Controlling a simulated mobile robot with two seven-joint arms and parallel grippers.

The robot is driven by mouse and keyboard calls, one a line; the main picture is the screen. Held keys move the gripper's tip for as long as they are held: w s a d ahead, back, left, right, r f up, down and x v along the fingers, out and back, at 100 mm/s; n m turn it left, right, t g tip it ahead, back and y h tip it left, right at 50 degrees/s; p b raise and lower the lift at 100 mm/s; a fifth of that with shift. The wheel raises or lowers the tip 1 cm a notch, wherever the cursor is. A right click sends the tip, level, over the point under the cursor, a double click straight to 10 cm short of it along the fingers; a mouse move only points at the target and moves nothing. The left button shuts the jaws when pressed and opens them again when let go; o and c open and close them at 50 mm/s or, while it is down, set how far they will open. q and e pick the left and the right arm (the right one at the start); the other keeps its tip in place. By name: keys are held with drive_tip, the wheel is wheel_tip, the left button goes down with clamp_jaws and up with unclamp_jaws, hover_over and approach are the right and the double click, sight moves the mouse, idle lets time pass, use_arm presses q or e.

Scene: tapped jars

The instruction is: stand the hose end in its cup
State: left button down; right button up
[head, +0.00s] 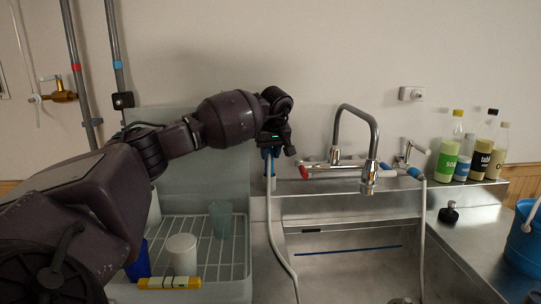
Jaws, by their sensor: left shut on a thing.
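My left gripper (272,147) is up in front of the wall, left of the tap, and is shut on the blue end of a pale hose (270,215). The hose hangs down from it along the sink's left side. The exact grip is partly hidden by the gripper. A translucent green cup (221,219) stands on the white rack at the left, below the gripper and apart from it. A white cylinder (182,254) and a blue cup-like thing (138,264), partly hidden by my arm, stand nearby. I cannot tell which is the hose's cup. My right gripper is not in view.
A chrome tap (369,160) arches over the steel sink (340,240). A second pale hose (422,235) hangs into the sink. Several bottles (448,160) stand at the right, with a blue bucket (523,240) in front. A yellow-marked bar (169,283) lies at the rack's front.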

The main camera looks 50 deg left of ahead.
use_arm(q)
drive_tip(key=shift+f, duration=0.35)
drive_tip(key=shift+f, duration=0.15)
drive_tip(key=c, duration=0.9)
unclamp_jaws()
drive_tip(key=shift+r, duration=0.25)
drive_tip(key=p+v, duration=0.1)
drive_tip(key=v, duration=1)
drive_tip(key=shift+s+r+p, duration=0.1)
drive_tip(key=shift+r+p, duration=0.2)
drive_tip(key=shift+r, duration=0.1)
